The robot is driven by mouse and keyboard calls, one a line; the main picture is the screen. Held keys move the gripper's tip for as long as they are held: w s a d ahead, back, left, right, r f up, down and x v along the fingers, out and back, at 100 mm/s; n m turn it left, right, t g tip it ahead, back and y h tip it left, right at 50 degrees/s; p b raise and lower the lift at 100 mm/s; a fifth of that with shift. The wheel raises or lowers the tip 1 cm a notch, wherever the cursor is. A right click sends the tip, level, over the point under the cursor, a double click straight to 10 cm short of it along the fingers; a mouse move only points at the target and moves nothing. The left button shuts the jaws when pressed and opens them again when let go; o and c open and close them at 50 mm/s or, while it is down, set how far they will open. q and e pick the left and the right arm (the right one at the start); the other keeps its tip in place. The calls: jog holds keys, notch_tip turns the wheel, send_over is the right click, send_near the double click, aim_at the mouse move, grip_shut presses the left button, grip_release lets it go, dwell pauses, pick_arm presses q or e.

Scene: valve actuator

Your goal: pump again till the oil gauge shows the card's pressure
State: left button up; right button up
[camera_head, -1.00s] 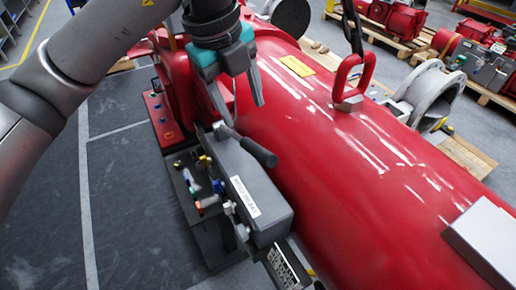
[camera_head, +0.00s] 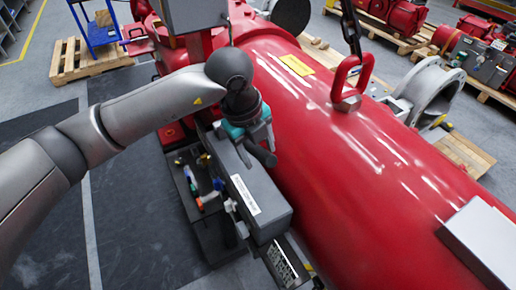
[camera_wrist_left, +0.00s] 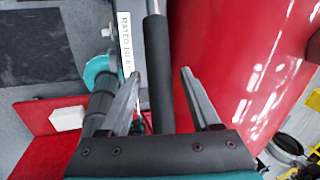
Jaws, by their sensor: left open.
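A grey hand pump box (camera_head: 262,205) with a white lettered label (camera_head: 245,195) stands beside the large red cylinder (camera_head: 350,170). Its lever has a dark round grip (camera_head: 264,157); in the left wrist view the dark bar of the lever (camera_wrist_left: 156,60) runs between my fingers. My left gripper (camera_head: 262,145) is over the lever end. Its jaws are open on either side of the bar, with a gap to the right finger. My right gripper is out of view. I cannot make out an oil gauge or a readable pressure card.
A red lifting shackle (camera_head: 352,80) with a chain stands on the cylinder. A light grey box (camera_head: 485,240) is at right. Dark floor mats (camera_head: 125,210) lie open at left.

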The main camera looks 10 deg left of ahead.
pick_arm(q)
grip_shut()
dwell(0.4)
dwell(0.9)
